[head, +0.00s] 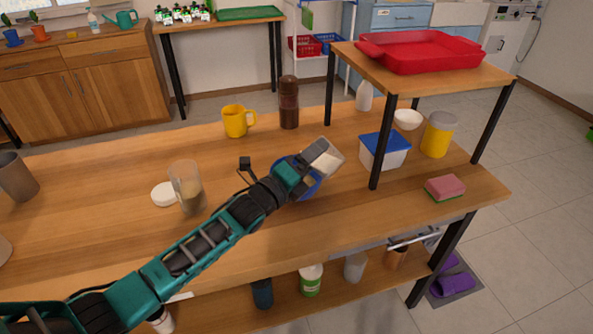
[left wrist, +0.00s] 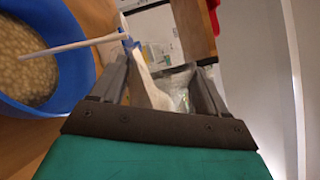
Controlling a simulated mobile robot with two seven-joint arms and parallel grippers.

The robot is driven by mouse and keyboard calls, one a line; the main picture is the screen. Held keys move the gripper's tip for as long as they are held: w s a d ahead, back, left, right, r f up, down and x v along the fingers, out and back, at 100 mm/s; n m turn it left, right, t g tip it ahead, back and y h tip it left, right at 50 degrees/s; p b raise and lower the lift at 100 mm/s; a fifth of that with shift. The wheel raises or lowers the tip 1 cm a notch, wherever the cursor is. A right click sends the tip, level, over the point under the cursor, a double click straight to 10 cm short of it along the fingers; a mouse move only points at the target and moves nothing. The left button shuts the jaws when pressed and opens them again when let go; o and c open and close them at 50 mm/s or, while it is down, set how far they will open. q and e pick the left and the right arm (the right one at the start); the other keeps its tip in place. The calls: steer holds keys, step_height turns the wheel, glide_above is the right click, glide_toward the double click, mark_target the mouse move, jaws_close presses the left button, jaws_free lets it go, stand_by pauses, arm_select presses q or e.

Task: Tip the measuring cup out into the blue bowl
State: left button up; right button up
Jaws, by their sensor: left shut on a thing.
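My left gripper (head: 318,162) is shut on a pale, see-through measuring cup (head: 329,161). The cup is held tilted above the right side of the blue bowl (head: 311,188), which the arm and gripper partly cover. In the left wrist view the cup (left wrist: 149,88) sits between both fingers. The blue bowl (left wrist: 68,92) is at the left there, with beige grainy stuff in it. A thin white rod with a blue end crosses over the bowl's rim. Whether anything is left in the cup cannot be made out. My right gripper is not in view.
A clear jar (head: 187,187) with beige contents and a white disc (head: 165,194) stand left of the arm. A yellow mug (head: 237,121) and brown grinder (head: 288,103) are behind. A blue-lidded box (head: 385,151), raised shelf and pink sponge (head: 445,187) are right.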

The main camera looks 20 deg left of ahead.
arm_select(q)
steer(key=shift+w+a+r+n, duration=0.1)
steer(key=shift+r+n, duration=0.15)
steer(key=shift+n, duration=0.55)
stand_by(0.4)
steer(key=shift+w+a+f+n+y+b, duration=0.2)
steer(key=shift+a+f+n+b, duration=0.1)
steer(key=shift+a+n, duration=0.2)
steer(key=shift+w+a+f+n+y+b, duration=0.1)
steer(key=shift+w+a+f+n+b, duration=0.15)
steer(key=shift+a+n, duration=0.2)
stand_by(0.5)
steer(key=shift+a+r+n+t+y+p, duration=0.15)
steer(key=shift+n+p, duration=0.1)
steer(key=shift+n, duration=0.45)
steer(key=shift+a+n+t+y+p, duration=0.1)
steer(key=shift+n+t+y+p, duration=0.1)
steer(key=shift+n, duration=0.45)
stand_by(0.6)
